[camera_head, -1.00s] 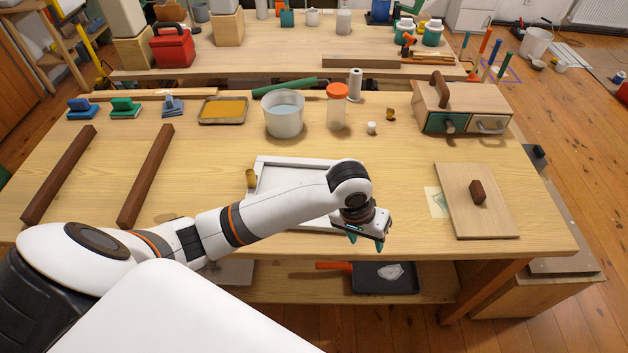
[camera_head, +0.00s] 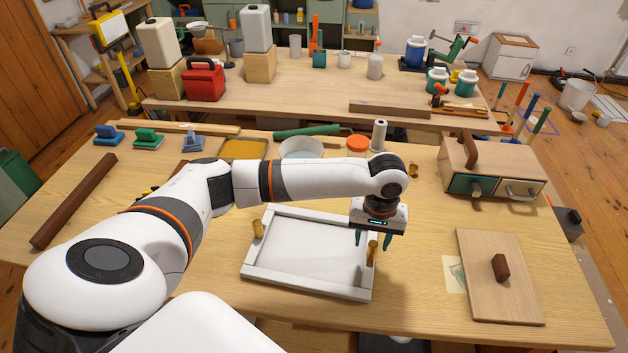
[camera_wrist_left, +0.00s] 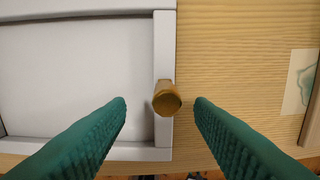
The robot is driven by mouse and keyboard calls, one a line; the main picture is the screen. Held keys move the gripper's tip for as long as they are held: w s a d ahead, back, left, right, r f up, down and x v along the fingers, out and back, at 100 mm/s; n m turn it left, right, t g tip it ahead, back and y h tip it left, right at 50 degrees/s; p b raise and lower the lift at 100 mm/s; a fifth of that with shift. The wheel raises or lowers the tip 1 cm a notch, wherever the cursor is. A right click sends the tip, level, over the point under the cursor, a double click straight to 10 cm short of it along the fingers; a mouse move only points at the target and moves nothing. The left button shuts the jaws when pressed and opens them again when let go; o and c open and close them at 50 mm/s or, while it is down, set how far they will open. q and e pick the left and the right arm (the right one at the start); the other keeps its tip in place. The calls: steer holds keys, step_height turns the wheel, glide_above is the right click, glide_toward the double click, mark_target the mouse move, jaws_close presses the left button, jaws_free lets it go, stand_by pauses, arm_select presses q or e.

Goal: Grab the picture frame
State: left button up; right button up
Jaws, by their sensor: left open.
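The white picture frame (camera_head: 300,284) lies flat on the wooden workbench, with a brass-coloured knob (camera_head: 258,229) on its left side and another knob (camera_head: 372,252) on its right side. My left gripper (camera_head: 373,239) is open and points down above the frame's right side. In the left wrist view the right knob (camera_wrist_left: 167,98) stands on the frame's white edge (camera_wrist_left: 163,55), between the two green fingers (camera_wrist_left: 160,104) and apart from both. The right gripper is not in view.
A wooden board with a dark handle (camera_head: 495,290) lies right of the frame. A drawer box (camera_head: 490,160), a bucket (camera_head: 301,147) and an orange-lidded jar (camera_head: 358,143) stand behind. A dark wooden bar (camera_head: 75,200) lies at the left.

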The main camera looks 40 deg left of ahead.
arm_select(q)
steer(key=f, duration=0.5)
steer(key=shift+w+d+f+p, duration=0.1)
steer(key=shift+w+p, duration=0.2)
steer(key=shift+p, duration=0.05)
jaws_close()
